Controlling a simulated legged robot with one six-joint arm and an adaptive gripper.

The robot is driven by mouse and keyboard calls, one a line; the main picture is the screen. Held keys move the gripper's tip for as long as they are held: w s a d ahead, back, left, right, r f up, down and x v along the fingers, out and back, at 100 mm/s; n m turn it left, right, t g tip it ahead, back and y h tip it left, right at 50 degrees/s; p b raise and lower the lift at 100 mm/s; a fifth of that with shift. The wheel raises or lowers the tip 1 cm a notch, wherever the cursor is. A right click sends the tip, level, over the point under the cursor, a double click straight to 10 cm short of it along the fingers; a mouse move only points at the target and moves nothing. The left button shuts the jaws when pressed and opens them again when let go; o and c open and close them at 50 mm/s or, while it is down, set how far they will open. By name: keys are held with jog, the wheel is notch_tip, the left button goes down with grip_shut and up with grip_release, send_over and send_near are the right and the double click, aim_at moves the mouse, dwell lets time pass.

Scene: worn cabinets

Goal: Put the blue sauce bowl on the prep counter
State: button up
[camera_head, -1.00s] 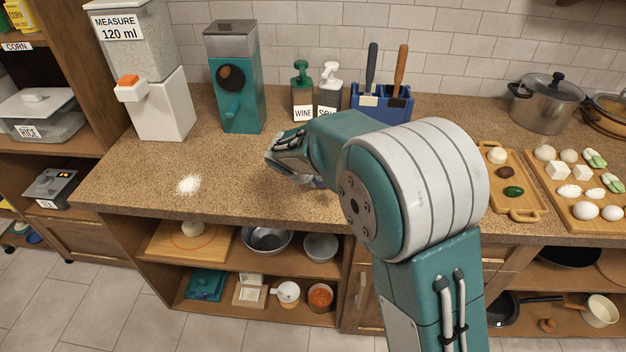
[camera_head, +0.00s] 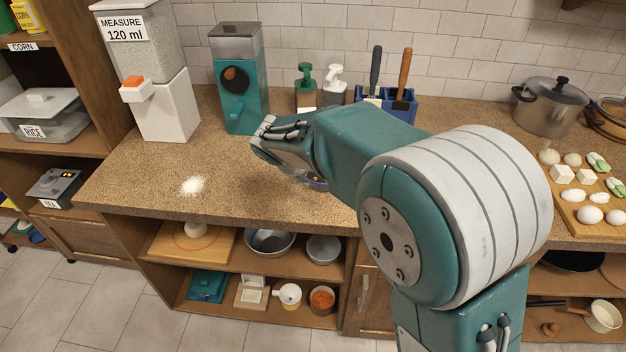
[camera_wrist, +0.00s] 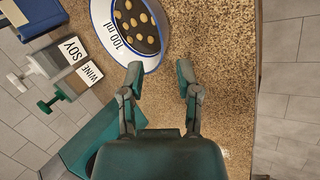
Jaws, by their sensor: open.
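The counter (camera_head: 140,180) is the wood-fronted worktop below.
Wine and soy pumps (camera_head: 305,88) and a blue utensil holder (camera_head: 402,108) stand at the back. A teal dispenser (camera_head: 240,85) and white dispenser (camera_head: 165,105) stand left. White powder (camera_head: 191,186) lies on the counter. The front left counter is otherwise clear.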

jog(key=v, duration=0.4)
jog(key=shift+s+r, duration=0.2)
jog(key=shift+r, duration=0.1)
jog(key=s+d+r+m+g+y, duration=0.1)
jog(key=s+d+r+m, duration=0.2)
jog(key=s+d, duration=0.4)
jog(key=s+d+r+m, duration=0.3)
jog(key=s+d+m, duration=0.1)
jog(key=d, duration=0.4)
jog(key=s+d+m+y, duration=0.1)
jog(key=s+d+m, duration=0.2)
jog(key=s, duration=0.4)
jog(key=s+d+f+m, duration=0.1)
jog(key=s+d+m, duration=0.2)
jog(key=s, duration=0.4)
jog(key=shift+s+d+f+t+y, duration=0.3)
jog(key=shift+y, duration=0.1)
